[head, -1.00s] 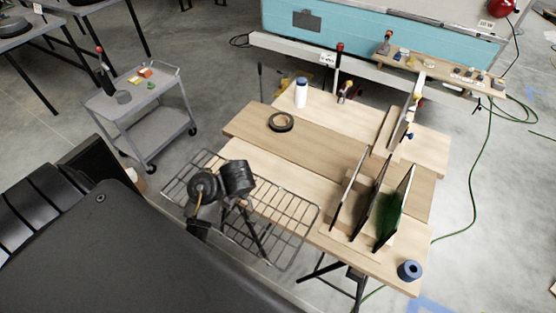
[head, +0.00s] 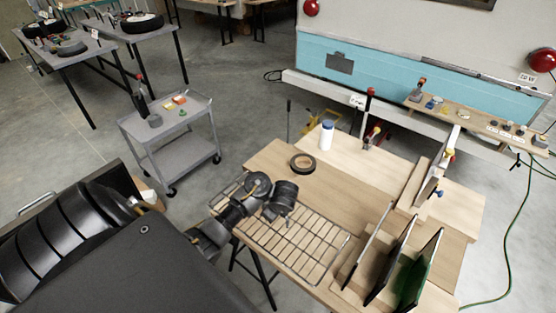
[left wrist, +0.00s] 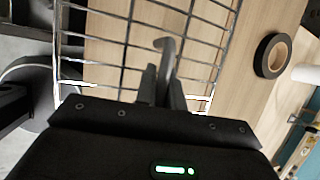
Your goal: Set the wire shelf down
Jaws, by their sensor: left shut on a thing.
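The wire shelf (head: 312,241) is a dark metal grid. In the head view it lies roughly flat over the left front part of the wooden worktable (head: 330,180), its left end past the table edge. I cannot tell whether it touches the boards. My left gripper (left wrist: 163,82) is shut on a bar of the shelf in the left wrist view, where the grid (left wrist: 130,30) spreads ahead of the fingers. In the head view my own wrist hides the fingertips. My right gripper is not in view.
A black tape roll (head: 303,163) lies just behind the shelf, with a white bottle (head: 327,135) farther back. A rack with upright panels (head: 388,265) stands close to the shelf's right end. Bare board lies between the tape and the clamped pieces.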

